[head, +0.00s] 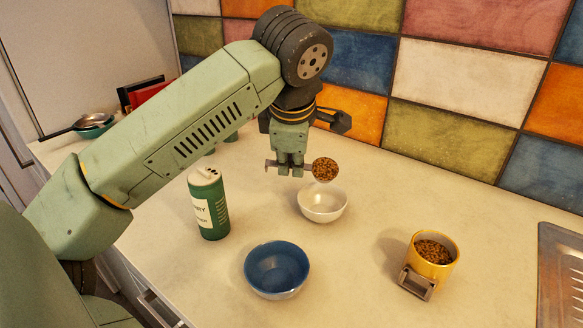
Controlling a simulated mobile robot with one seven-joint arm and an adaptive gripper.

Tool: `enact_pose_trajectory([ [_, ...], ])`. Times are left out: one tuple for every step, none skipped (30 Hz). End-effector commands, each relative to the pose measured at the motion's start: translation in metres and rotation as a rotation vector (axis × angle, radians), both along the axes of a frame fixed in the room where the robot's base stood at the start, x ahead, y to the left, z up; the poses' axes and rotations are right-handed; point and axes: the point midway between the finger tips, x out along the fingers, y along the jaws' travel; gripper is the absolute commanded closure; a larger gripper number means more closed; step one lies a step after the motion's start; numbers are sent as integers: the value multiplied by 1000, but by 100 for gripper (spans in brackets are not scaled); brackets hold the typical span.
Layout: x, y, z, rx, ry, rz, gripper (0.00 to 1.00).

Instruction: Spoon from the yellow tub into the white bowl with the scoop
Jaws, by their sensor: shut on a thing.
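My gripper (290,168) points down over the counter and is shut on the handle of the scoop (325,170). The scoop's round head is heaped with brown granules and hangs at the right of my gripper. In the picture it is just above the back rim of the white bowl (323,206). The visible inside of the white bowl looks bare. The yellow tub (436,272) stands at the right with brown granules inside. A grey bracket-like piece (417,284) is on its front left side.
A blue bowl (277,272) stands front centre. A green shaker with a label (209,205) stands to the left. A metal sink edge (560,270) is at the right. A pan (92,122) sits at the back left. The tiled wall rises behind the counter.

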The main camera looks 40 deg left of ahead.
Motion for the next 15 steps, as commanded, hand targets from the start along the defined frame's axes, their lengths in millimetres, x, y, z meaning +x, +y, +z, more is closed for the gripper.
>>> enact_pose_trajectory([
  [-1, 0, -8, 16, -19, 0, 100],
  [-1, 0, -9, 25, -30, -1, 100],
  [-1, 0, -9, 37, -44, -3, 100],
  [-1, 0, -8, 45, -55, -5, 100],
  [-1, 0, -9, 54, -65, -7, 100],
  [-2, -1, -9, 65, -77, -9, 100],
  [-2, -1, -9, 74, -87, -11, 100],
  [-2, -1, -9, 82, -97, -13, 100],
  [-2, -1, -10, 93, -110, -15, 100],
  [-2, -1, -10, 101, -121, -17, 100],
  [-2, -1, -10, 110, -131, -18, 100],
  [-3, -1, -10, 121, -145, -20, 100],
  [-3, -1, -11, 130, -154, -22, 100],
  [-3, -1, -11, 138, -164, -23, 100],
  [-3, -2, -11, 149, -177, -26, 100],
])
